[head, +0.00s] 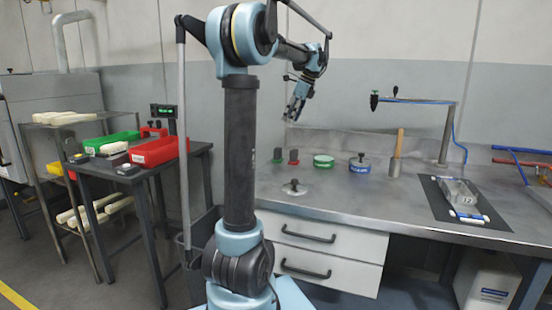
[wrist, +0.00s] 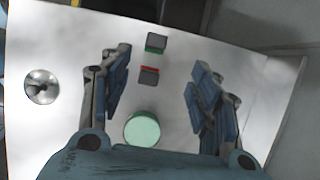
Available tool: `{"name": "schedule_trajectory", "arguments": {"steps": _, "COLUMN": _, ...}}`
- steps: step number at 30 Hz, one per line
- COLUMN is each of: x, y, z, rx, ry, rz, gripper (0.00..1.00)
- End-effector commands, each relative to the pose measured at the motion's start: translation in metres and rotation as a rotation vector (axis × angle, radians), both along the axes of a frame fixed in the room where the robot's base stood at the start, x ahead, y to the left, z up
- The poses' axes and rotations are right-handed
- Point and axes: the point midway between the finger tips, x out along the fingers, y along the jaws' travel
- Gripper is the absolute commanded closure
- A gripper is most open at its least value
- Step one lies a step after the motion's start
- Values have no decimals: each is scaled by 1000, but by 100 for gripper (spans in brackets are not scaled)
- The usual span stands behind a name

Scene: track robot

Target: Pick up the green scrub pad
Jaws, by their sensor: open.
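A round, low green thing (head: 323,160) stands on the steel bench; the wrist view shows its pale green top (wrist: 142,129). To its left in the head view stands a small dark block with a green base (head: 277,156), also in the wrist view (wrist: 156,42). Either could be the green scrub pad; I cannot tell which. A similar block with a red base (head: 293,157) stands between them, also in the wrist view (wrist: 149,75). My gripper (head: 292,116) is high above the bench, open and empty, its fingers spread wide in the wrist view (wrist: 158,75).
A metal disc with a knob (head: 294,188) lies in front. A blue round tin (head: 359,164), a wooden-handled tool (head: 397,156) and a dark mat (head: 434,200) with a metal part are to the right. A side table (head: 118,178) with red and green bins stands left.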

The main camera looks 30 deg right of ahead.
Motion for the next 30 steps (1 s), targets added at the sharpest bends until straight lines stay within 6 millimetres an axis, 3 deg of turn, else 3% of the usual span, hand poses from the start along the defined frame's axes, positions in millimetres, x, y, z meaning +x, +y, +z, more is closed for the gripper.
{"name": "schedule_trajectory", "arguments": {"steps": 15, "x": 22, "y": 19, "z": -83, "rx": -2, "ry": -1, "rz": -3, "gripper": 43}}
{"name": "schedule_trajectory", "arguments": {"steps": 30, "x": 33, "y": 34, "z": -125, "rx": -1, "ry": -1, "rz": -2, "gripper": 43}}
